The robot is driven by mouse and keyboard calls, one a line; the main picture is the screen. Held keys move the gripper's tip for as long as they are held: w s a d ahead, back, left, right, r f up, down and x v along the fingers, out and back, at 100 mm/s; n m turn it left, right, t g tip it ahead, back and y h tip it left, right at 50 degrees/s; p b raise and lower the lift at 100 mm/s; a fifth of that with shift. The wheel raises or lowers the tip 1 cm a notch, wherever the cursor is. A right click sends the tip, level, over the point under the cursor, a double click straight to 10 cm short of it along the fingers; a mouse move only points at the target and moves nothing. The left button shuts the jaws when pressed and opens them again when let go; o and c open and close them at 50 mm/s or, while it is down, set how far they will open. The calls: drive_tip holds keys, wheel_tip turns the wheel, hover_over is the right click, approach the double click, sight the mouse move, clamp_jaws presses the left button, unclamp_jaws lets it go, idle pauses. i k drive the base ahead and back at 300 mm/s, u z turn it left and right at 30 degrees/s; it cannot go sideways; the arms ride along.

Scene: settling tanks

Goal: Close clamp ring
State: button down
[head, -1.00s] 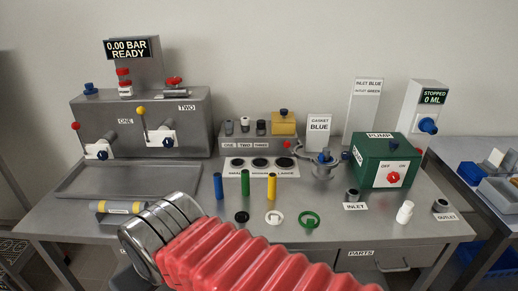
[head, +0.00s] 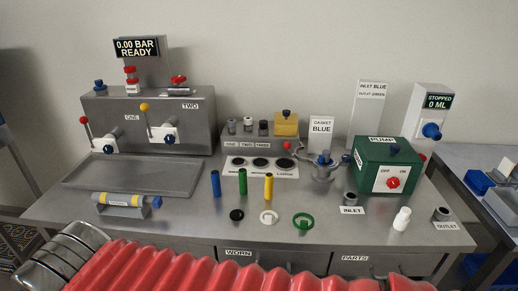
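The clamp ring (head: 308,155) is a grey metal ring with arms spread to the left and right at the top of a small metal housing (head: 323,172) on the bench. It looks open, but it is too small to be sure. A blue part sits in the middle of the housing top. My gripper is not in view.
The green pump box (head: 388,168) stands close on the right of the housing, with the inlet fitting (head: 350,198) in front.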

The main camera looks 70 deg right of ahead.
sight(287, 145)
drive_tip(key=u, duration=0.95)
drive_tip(key=k, duration=1.2)
drive_tip(key=z, duration=0.9)
drive_tip(key=i, duration=0.9)
